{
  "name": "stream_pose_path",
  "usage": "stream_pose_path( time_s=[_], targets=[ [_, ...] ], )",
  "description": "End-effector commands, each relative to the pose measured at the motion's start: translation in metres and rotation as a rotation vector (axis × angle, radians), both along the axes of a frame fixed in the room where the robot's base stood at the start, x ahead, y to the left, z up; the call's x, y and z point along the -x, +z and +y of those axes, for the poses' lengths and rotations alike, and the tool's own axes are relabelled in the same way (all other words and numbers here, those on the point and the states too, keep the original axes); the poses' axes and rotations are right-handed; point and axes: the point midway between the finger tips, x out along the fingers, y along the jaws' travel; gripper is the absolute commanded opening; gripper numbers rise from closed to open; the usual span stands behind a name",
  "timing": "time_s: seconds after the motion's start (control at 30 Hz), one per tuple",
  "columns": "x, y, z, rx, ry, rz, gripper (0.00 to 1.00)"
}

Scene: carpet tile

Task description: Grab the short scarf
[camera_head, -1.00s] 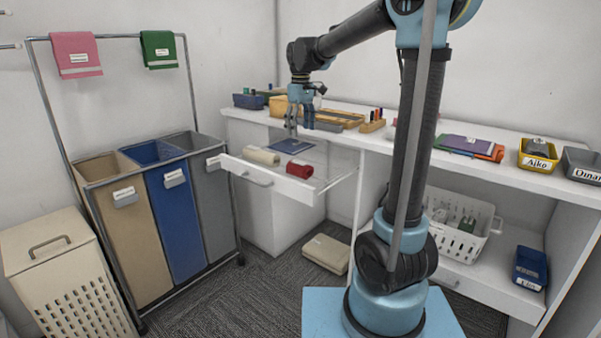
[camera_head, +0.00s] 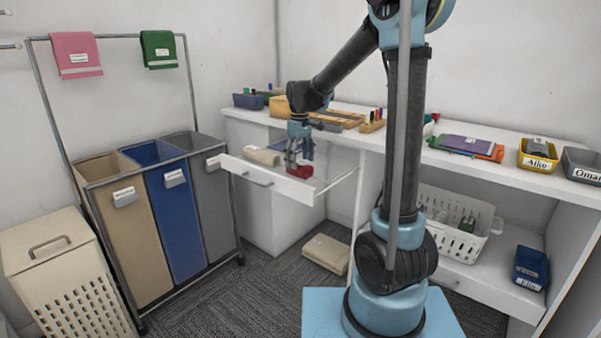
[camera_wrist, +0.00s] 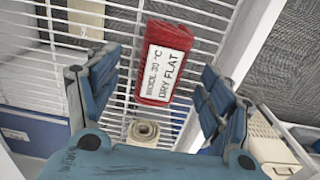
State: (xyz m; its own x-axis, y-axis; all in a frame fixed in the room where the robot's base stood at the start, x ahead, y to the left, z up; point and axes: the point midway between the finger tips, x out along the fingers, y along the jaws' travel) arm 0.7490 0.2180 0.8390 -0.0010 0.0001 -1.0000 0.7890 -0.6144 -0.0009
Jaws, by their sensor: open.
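A rolled red scarf (camera_head: 303,172) lies in the pulled-out drawer (camera_head: 262,180). In the wrist view the red scarf (camera_wrist: 167,60) carries a white label reading wool, 30 °C, dry flat. A longer cream roll (camera_head: 262,156) lies to its left in the head view; a cream roll (camera_wrist: 143,130) also shows end-on in the wrist view. My gripper (camera_head: 299,154) is over the red scarf, pointing down. In the wrist view my gripper (camera_wrist: 157,78) is open, its fingers on either side of the red scarf with gaps. Contact is not visible.
The drawer has a white front and wire floor. A white counter (camera_head: 450,160) with folded cloths and bins runs behind. A laundry sorter (camera_head: 190,215) stands left. A folded cream cloth (camera_head: 326,252) lies on the carpet below the drawer.

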Motion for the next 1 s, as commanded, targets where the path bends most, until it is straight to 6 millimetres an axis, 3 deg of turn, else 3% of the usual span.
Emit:
stream_pose_path(
  time_s=[0.2, 0.5, 0.73, 1.0],
  targets=[
    [0.0, -0.023, 0.001, 0.0, 0.0, 0.0, 0.73],
    [0.0, -0.026, 0.0, 0.0, 0.0, 0.0, 0.73],
    [0.0, -0.026, 0.0, 0.0, -0.001, 0.0, 0.23],
    [0.0, -0.026, 0.0, 0.0, -0.001, 0.0, 0.22]
  ],
)
